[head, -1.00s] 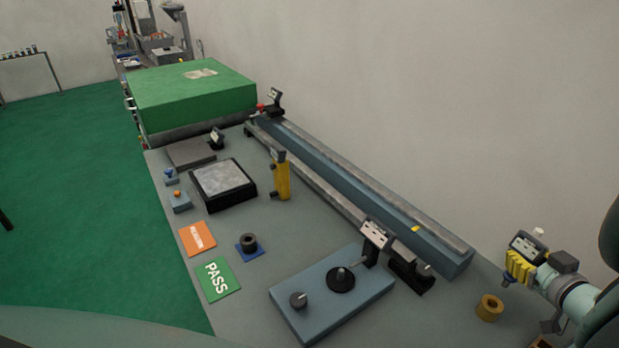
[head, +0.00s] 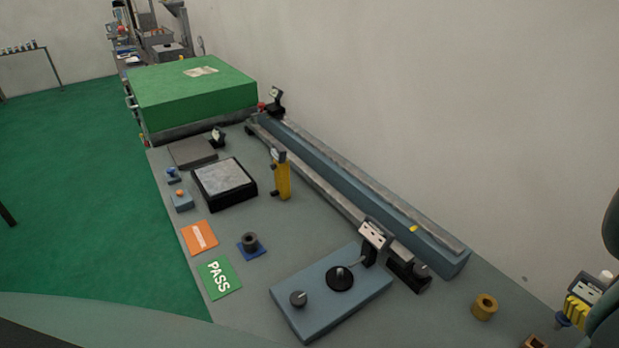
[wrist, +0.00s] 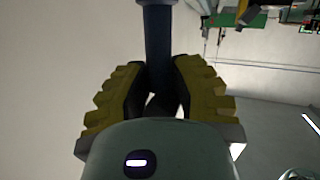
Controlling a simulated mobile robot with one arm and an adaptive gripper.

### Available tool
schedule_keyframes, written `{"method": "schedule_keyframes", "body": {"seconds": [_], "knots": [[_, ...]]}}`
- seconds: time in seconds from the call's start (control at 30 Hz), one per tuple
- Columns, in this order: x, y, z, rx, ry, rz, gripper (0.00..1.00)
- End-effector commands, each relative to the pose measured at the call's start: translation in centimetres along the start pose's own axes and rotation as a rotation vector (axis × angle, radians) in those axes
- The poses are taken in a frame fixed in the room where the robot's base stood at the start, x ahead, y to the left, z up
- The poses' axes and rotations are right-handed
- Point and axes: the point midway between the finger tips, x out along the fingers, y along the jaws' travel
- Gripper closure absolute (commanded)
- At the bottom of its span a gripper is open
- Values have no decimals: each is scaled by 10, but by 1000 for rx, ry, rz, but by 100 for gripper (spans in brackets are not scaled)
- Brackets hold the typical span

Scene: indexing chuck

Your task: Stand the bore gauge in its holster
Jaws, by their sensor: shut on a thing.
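My gripper (head: 574,312) is at the right edge of the head view, its yellow fingers shut on the bore gauge. The gauge's dark display head (head: 586,288) and pale cap show above the fingers, and a blue end shows below them. In the wrist view the gauge's dark blue tube (wrist: 159,45) runs between the two finger pads (wrist: 158,95). A small brown block with a dark opening (head: 536,342), probably the holster, is cut by the bottom edge of the head view, below and left of my gripper. The gauge is apart from it.
A brass ring (head: 485,307) lies on the bench left of my gripper. A blue plate with a gauge stand (head: 332,300) and a long rail (head: 360,205) are farther left. PASS (head: 219,278) and orange (head: 199,238) mats lie near the front edge.

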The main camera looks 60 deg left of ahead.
Motion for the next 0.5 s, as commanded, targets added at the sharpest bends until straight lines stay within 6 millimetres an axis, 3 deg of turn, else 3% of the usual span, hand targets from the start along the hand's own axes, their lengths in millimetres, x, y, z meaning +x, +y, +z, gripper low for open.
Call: {"method": "schedule_keyframes", "body": {"seconds": [0.5], "knots": [[7, -4, 30, 11, 11, 8, 100]]}}
